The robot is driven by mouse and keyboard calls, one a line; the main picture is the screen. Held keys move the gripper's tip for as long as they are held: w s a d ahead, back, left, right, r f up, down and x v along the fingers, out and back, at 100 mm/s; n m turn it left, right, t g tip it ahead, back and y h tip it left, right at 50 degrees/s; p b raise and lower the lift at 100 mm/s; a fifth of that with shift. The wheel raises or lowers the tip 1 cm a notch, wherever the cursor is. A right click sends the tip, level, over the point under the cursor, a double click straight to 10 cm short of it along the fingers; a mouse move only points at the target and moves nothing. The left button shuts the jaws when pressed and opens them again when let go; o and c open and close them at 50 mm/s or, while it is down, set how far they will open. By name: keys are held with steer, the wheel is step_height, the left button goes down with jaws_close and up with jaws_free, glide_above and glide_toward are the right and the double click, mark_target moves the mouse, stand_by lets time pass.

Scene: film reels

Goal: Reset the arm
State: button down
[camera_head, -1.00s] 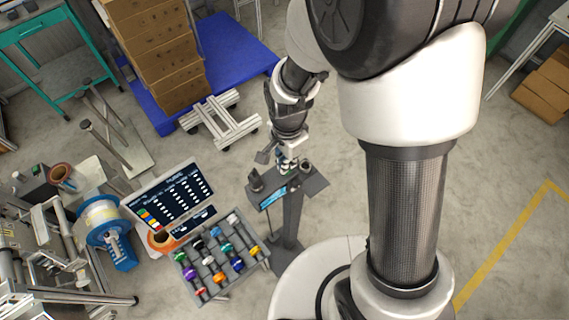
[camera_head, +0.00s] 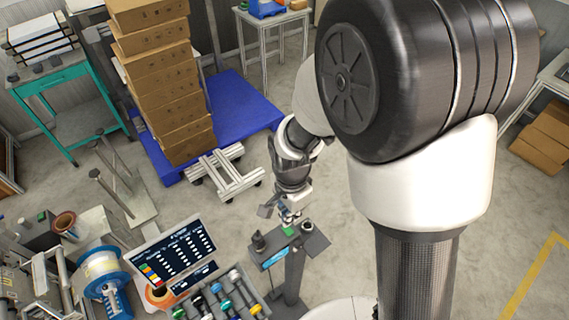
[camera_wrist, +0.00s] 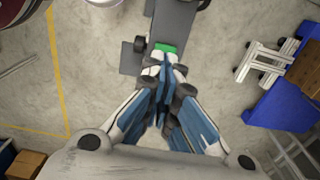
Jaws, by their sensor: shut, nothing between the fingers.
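My gripper (camera_head: 291,217) is shut and empty in the head view, hanging over a small dark stand with a flat top (camera_head: 315,244). In the wrist view my gripper (camera_wrist: 167,62) has its fingertips together, with a green piece (camera_wrist: 166,47) on the stand just beyond them. The green piece also shows on the stand in the head view (camera_head: 288,231). I cannot tell whether the fingertips touch it. My arm bends down from the column at the right of the head view.
A blue reel (camera_head: 103,274) is further left. Stacked brown boxes (camera_head: 170,95) stand on a blue pallet (camera_head: 232,85). A white wheeled frame (camera_head: 226,176) is nearby.

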steer(key=s+d+r+n+t+b, duration=0.2)
steer(key=s+d+n+t+b, duration=0.2)
steer(key=s+d+n+b, duration=0.7)
steer(key=s+b, duration=0.2)
steer(key=b, duration=0.7)
steer(key=shift+s+r+t, duration=0.2)
steer(key=shift+s+t, duration=0.05)
steer(key=shift+t, duration=0.05)
steer(key=shift+a, duration=0.2)
